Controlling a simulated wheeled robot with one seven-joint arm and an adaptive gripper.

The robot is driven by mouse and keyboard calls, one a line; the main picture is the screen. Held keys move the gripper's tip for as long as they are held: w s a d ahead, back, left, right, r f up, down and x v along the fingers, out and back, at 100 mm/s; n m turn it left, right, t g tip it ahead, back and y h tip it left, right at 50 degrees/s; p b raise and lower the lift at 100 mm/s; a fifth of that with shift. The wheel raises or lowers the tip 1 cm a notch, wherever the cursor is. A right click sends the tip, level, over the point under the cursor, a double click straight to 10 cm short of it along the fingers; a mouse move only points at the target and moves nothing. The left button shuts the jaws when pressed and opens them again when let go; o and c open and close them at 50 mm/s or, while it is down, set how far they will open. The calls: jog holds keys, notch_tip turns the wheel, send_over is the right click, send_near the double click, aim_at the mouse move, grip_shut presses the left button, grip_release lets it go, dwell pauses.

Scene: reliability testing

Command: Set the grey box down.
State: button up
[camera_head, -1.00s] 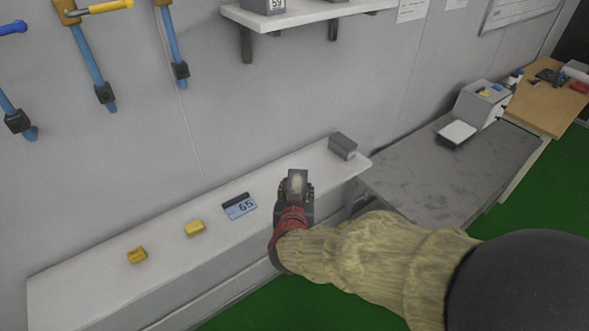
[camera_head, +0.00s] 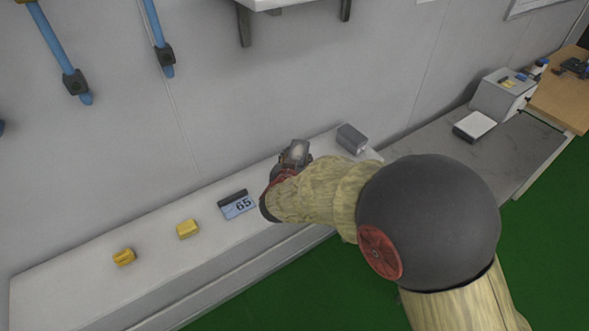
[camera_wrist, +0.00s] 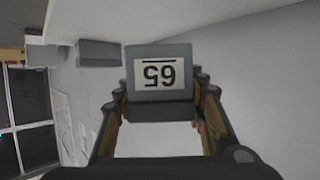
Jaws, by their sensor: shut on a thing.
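The grey box (camera_head: 298,152) is held in my gripper (camera_head: 289,163), over the back part of the white shelf (camera_head: 80,270). In the wrist view, my gripper (camera_wrist: 158,102) is shut on the grey box (camera_wrist: 158,88), with a finger at each side. The label on the box faces the wrist camera and appears to read 65 upside down. I cannot tell whether the box touches the shelf.
A second grey box (camera_head: 351,137) stands on the shelf's right end; it also shows in the wrist view (camera_wrist: 98,54). Two yellow blocks (camera_head: 187,229) (camera_head: 123,258) sit to the left. A wall shelf (camera_head: 290,5) is above. A grey table (camera_head: 440,140) adjoins at right.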

jog(key=w+f, duration=0.1)
jog(key=w+f+b, duration=0.1)
jog(key=f, duration=0.1)
jog(key=shift+w+a, duration=0.35)
jog(key=shift+a, duration=0.05)
jog(key=shift+w+a+f+b, duration=0.15)
jog(key=shift+f+b, duration=0.45)
jog(key=shift+f, duration=1.15)
grip_shut()
jog(key=shift+f, duration=0.2)
jog(key=o, duration=1.5)
grip_release()
jog(key=shift+o, duration=0.2)
